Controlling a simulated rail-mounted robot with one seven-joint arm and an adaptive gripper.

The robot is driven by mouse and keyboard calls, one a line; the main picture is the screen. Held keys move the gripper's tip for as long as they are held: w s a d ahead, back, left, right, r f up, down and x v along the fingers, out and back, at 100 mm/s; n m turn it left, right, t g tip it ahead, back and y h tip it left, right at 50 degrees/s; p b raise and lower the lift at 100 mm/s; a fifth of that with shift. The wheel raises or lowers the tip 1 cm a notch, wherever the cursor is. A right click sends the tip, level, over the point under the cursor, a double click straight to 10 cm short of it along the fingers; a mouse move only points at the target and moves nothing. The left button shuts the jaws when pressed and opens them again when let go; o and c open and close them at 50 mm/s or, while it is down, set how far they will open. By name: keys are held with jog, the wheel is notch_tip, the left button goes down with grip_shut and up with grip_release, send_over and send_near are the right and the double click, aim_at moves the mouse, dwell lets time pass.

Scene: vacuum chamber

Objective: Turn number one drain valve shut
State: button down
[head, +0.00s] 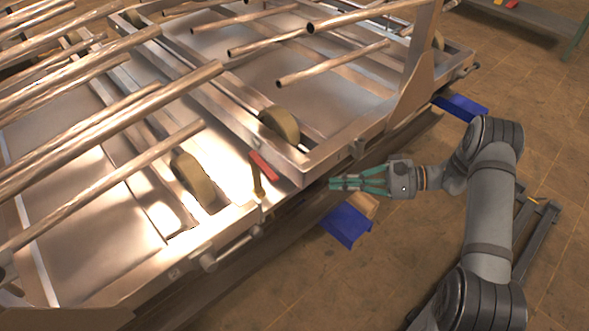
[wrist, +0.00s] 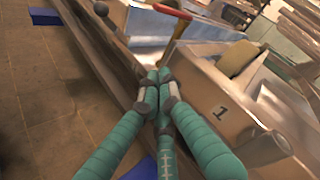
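The drain valve has a red lever handle (head: 263,166) on an upright brass stem (head: 258,186) at the near edge of the metal frame. In the wrist view the red handle (wrist: 172,11) is at the top, with the stem going down behind my fingertips. The number 1 label (wrist: 221,112) is on the frame wall right of my fingers. My gripper (head: 335,183) has teal fingers and is right of the valve in the head view, apart from it. The fingertips also show in the wrist view (wrist: 157,80), drawn together with nothing visible between them. The stem's foot is partly hidden.
Metal tubes (head: 120,110) cross above the frame. Rollers (head: 279,124) stand in the frame near the valve. A blue bin (head: 346,225) and a cardboard-coloured box (head: 362,206) lie below my gripper. Another blue bin (head: 461,107) is farther back.

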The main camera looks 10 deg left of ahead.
jog(key=n+t+y, duration=0.1)
jog(key=n+y, duration=0.1)
send_near(302, 166)
jog(key=r, duration=0.2)
jog(key=n, duration=0.2)
jog(key=a, duration=1)
jog(key=shift+s, duration=0.35)
jog(key=s+a, duration=0.3)
